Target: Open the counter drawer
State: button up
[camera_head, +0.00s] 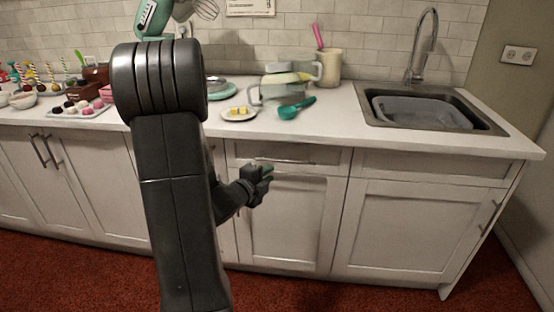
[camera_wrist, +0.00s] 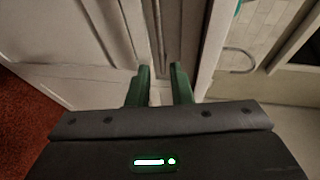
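The counter drawer (camera_head: 318,156) is a white front just under the worktop, left of the sink. It looks shut, flush with the cabinet face. Its thin metal bar handle (camera_head: 290,161) runs level across it. My gripper (camera_head: 268,172) is just below and in front of the handle's left part, near the top of the cupboard door under the drawer. In the wrist view its two green fingers (camera_wrist: 160,85) stand apart with a gap and nothing clearly between them. I cannot tell whether they touch the handle.
The white worktop (camera_head: 350,130) carries a plate with yellow pieces (camera_head: 239,113), a teal scoop (camera_head: 296,108) and a jug (camera_head: 328,68). The sink (camera_head: 430,108) is at the right. A cupboard door (camera_head: 287,222) is below the drawer. Red carpet (camera_head: 400,296) in front is clear.

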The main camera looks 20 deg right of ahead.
aim_at(288, 161)
jog(key=x, duration=1.3)
jog(key=shift+f, duration=0.1)
grip_shut()
